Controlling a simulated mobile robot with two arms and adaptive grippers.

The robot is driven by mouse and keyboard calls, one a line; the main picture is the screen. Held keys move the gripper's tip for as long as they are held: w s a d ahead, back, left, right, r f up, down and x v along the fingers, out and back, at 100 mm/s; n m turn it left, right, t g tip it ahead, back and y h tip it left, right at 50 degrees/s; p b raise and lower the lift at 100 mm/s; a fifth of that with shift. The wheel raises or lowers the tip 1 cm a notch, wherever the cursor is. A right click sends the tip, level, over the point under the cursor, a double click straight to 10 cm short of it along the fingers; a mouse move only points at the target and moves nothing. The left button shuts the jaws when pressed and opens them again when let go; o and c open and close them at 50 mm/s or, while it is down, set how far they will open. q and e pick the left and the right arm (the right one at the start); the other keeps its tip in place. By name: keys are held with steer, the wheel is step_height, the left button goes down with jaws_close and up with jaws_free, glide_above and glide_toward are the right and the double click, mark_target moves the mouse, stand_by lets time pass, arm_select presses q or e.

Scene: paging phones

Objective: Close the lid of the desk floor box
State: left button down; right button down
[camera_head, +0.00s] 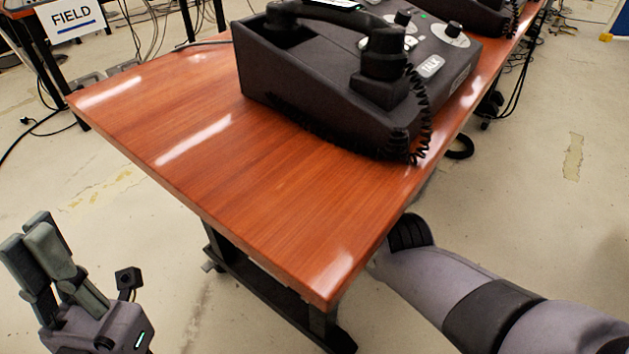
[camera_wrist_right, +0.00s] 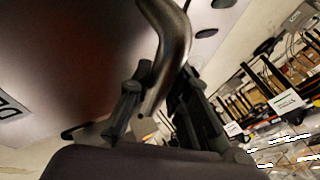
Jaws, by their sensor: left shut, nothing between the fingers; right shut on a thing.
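My left gripper (camera_head: 38,238) is at the lower left of the head view, its fingers together and empty, apart from the table. My right arm reaches in from the lower right of the head view, and its gripper is hidden there beyond the table's edge. In the right wrist view, my right gripper (camera_wrist_right: 160,100) is shut on a dark, curved, shiny bar (camera_wrist_right: 170,40). Beside it is a large greyish panel (camera_wrist_right: 60,60) with part of a label, "DE", at the left edge. I cannot tell for sure whether the panel is the floor box lid.
A glossy reddish-brown table (camera_head: 220,165) fills the middle of the head view. A black desk phone (camera_head: 330,95) with a handset and coiled cord stands on it. A white "FIELD" sign (camera_head: 72,18) shows at upper left. Pale floor (camera_head: 540,200) is open at right.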

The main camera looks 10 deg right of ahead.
steer(key=shift+a+r, duration=0.1)
steer(key=shift+a, duration=0.1)
steer(key=c, duration=1.9)
jaws_free()
steer(key=shift+w, duration=0.1)
steer(key=shift+o, duration=0.6)
steer(key=shift+f, duration=0.2)
steer(key=shift+d, duration=0.15)
